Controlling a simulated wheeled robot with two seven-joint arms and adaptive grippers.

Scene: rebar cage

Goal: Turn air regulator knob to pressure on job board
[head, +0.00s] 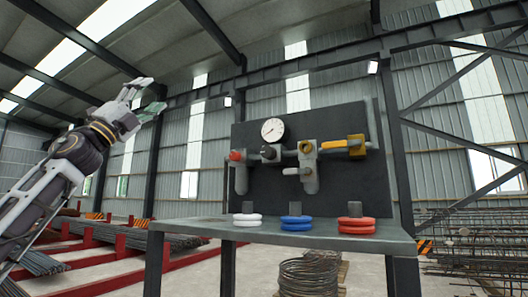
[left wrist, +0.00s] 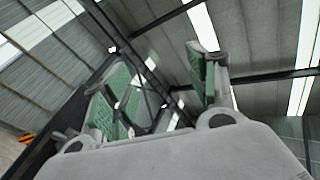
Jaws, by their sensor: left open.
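A dark panel (head: 350,185) stands on a bench and carries air fittings. A round white pressure gauge (head: 272,130) sits at its top; its reading is too small to tell. Below the gauge is a dark knob (head: 268,152), which looks like the regulator knob. A red knob (head: 236,155) is to its left, and a yellow lever (head: 343,145) is to the right. My left gripper (head: 148,96) is raised in the air, left of the panel and well apart from it. Its green-padded fingers are open and empty in the left wrist view (left wrist: 163,85). My right gripper is out of view. I see no readable job board.
The bench (head: 190,226) holds white (head: 247,220), blue (head: 296,222) and red (head: 356,220) hose coils in front of the panel. A wire coil (head: 308,275) is below. Rebar on red rails (head: 95,265) lies at left. Air between my left gripper and the panel is clear.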

